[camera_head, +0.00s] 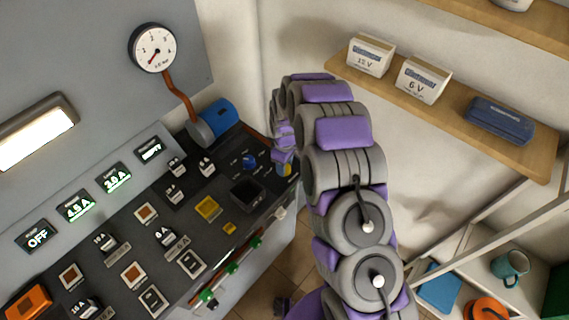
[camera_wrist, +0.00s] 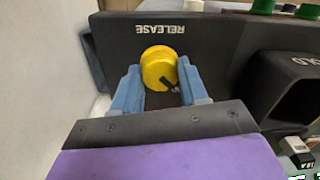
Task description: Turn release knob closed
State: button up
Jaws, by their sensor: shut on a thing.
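The release knob (camera_wrist: 158,68) is a round yellow knob with a dark pointer mark, on a dark panel under the printed word RELEASE in the wrist view. My gripper (camera_wrist: 157,82) has its two blue fingers on either side of the knob and is shut on it. In the head view my gripper (camera_head: 284,168) is at the right end of the dark control panel (camera_head: 120,235), partly hidden by my arm.
A blue cylinder (camera_head: 219,115) and a dial gauge (camera_head: 153,48) are behind. A wooden shelf (camera_head: 450,120) with boxes is on the right wall. Green knobs line the panel's front edge.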

jog(key=shift+w+r, duration=0.15)
jog(key=shift+w, duration=0.05)
jog(key=o, duration=1.1)
jog(key=shift+s, duration=0.1)
jog(key=shift+c, duration=0.2)
notch_tip(320, 180, up, 17)
jog(key=p, duration=0.1)
jog(key=shift+w+p, duration=0.25)
jog(key=shift+p, duration=0.1)
jog(key=s+d+r+m, duration=0.2)
jog(key=s+d+r, duration=0.15)
jog(key=s, duration=0.25)
jog(key=s+d+r+m+b, duration=0.1)
jog(key=s+d+r+m, duration=0.1)
jog(key=s+d+r, duration=0.3)
jog(key=s+d+r+m, duration=0.2)
jog(key=s+r, duration=0.1)
jog(key=s, duration=0.4)
jog(key=s+d+m, duration=0.3)
jog(key=s, duration=0.8)
jog(key=s+d+m+g+b, duration=0.1)
jog(key=s+d+m, duration=0.2)
jog(key=s, duration=0.8)
jog(key=shift+s+m, duration=0.3)
jog(key=shift+s, duration=0.1)
